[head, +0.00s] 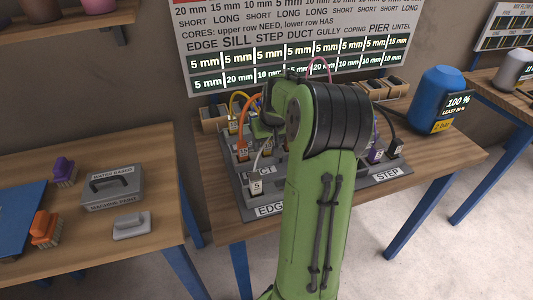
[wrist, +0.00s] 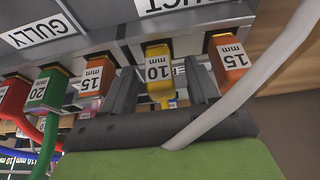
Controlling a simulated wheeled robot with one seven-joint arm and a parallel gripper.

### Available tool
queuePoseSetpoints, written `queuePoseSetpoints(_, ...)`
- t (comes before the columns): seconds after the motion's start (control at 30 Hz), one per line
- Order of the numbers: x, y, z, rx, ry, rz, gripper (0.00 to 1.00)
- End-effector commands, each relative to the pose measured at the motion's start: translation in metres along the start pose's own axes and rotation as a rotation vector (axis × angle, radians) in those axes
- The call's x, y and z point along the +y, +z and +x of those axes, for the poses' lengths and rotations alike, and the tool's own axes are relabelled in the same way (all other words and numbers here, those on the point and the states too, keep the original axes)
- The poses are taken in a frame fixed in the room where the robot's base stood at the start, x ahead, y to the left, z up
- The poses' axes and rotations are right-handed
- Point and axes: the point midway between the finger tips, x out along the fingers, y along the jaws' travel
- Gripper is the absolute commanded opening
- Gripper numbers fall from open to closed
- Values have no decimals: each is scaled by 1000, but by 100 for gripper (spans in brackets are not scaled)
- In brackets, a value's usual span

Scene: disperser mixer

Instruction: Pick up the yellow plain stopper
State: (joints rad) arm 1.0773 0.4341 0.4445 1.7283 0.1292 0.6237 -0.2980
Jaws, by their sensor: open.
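A yellow stopper (wrist: 163,88) with a white "10 mm" label sits in the grey rack (wrist: 115,30) in the wrist view. My gripper (wrist: 160,84) is open, with one dark finger on each side of the yellow stopper. I cannot tell whether either finger touches it. In the head view my green arm covers much of the rack (head: 247,204), and the fingertips are hidden. A yellow cable end (head: 233,126) shows at the rack's left side.
Orange "15 mm" stoppers stand on both sides, one to the right (wrist: 229,58) and one to the left (wrist: 95,80). A green "20 mm" stopper (wrist: 48,88) is further left. A pale cable (wrist: 265,70) crosses close to the right finger. A blue canister (head: 436,97) stands at the bench's back right.

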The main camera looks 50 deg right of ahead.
Motion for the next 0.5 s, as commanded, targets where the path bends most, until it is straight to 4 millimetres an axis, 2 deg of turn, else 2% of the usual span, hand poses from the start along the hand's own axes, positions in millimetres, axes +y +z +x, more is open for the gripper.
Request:
queuePoseSetpoints(0.03, 0, 1, 9, -1, -1, 0, 60)
queuePoseSetpoints(0.1, 0, 1, 12, 0, 1, 0, 60)
queuePoseSetpoints(0.3, 0, 0, 11, 0, 1, 0, 58)
queuePoseSetpoints(0.5, 0, 0, 11, 0, 1, 0, 27)
